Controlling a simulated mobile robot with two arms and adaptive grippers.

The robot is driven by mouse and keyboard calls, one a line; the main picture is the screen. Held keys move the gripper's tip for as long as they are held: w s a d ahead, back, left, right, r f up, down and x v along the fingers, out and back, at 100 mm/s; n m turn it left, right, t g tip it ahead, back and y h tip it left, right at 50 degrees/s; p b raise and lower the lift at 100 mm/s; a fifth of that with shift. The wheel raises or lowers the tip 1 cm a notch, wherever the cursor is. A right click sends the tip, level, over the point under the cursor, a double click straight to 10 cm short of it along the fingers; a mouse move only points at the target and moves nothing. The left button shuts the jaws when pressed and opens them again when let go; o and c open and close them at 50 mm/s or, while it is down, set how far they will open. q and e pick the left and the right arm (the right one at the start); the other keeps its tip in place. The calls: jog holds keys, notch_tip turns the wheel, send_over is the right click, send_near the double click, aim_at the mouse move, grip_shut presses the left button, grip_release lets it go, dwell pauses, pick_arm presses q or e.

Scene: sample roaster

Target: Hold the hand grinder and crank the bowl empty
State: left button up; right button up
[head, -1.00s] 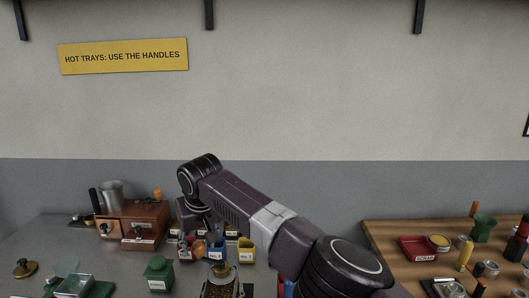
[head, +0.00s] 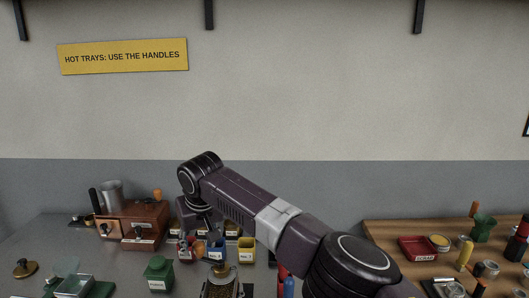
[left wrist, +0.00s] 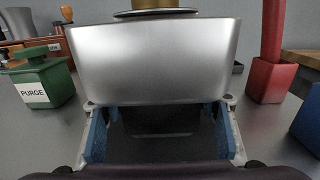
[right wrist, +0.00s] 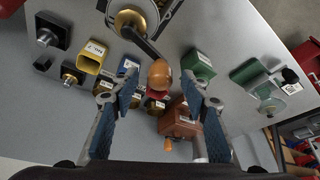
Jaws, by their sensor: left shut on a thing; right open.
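The hand grinder (head: 222,288) stands at the bottom of the head view, with dark beans in its bowl and its lower part cut off. In the left wrist view its silver body (left wrist: 155,65) fills the middle. My left gripper (left wrist: 158,130) is shut on this body, a blue pad at each side. The right wrist view shows the grinder's brass top (right wrist: 130,20) and a dark crank arm (right wrist: 148,48) ending in an orange-brown knob (right wrist: 160,73). My right gripper (right wrist: 158,85) is open with the knob between its fingertips; contact cannot be told.
A green PURGE canister (head: 158,273) stands left of the grinder. Small yellow (head: 246,250) and blue (head: 216,247) bins are close behind it.

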jog(key=shift+x, duration=1.45)
jog(key=c, duration=1)
jog(key=o, duration=1)
jog(key=v, duration=1)
jog(key=shift+x, duration=5)
